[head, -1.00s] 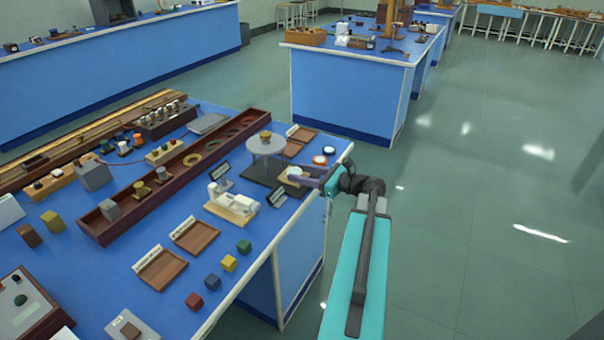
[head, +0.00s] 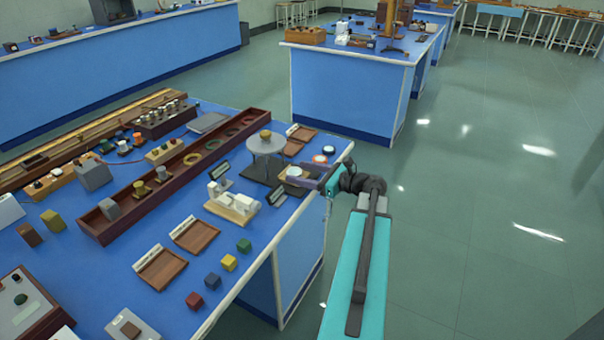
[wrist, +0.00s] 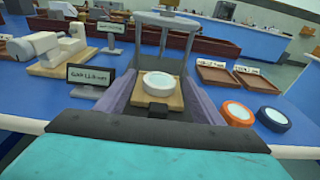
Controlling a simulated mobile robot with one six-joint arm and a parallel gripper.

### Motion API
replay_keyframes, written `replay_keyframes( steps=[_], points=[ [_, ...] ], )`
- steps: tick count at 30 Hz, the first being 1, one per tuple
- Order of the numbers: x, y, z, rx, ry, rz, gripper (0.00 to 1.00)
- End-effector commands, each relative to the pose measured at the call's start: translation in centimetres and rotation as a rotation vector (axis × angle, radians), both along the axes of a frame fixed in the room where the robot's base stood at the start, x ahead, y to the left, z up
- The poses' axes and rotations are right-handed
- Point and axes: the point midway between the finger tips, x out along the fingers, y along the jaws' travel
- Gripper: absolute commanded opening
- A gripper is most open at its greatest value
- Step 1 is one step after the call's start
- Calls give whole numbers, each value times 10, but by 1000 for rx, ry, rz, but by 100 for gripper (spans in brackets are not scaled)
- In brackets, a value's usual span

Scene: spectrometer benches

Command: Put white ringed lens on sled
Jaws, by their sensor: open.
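The white ringed lens (wrist: 158,83) lies flat on a light wooden block (wrist: 172,101) that appears to be the sled, with a small black piece at its near edge. The lens also shows in the head view (head: 294,171), at the bench's right edge. My gripper (wrist: 160,76) is open, its two purple fingers on either side of the block and lens. I see a gap between the fingers and the lens. In the head view my gripper (head: 303,180) is low beside the lens and partly hides the block.
An orange ringed lens (wrist: 238,112) and a blue ringed lens (wrist: 272,118) lie to the right. A round grey table (head: 266,143) stands behind. A small sign (wrist: 88,75) and a white instrument (wrist: 62,46) are on the left. Wooden trays (wrist: 225,76) lie at back right.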

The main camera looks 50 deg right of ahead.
Motion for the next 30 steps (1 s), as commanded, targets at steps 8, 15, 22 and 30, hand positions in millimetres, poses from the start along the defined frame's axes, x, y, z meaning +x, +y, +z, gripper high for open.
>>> replay_keyframes(
  steps=[8,15,22,30],
  points=[
    [-28,-7,4,-1,1,-3,61],
    [-61,-15,8,1,0,-3,61],
    [-91,-23,13,1,0,-2,61],
    [-111,-28,17,1,0,-1,61]
  ],
)
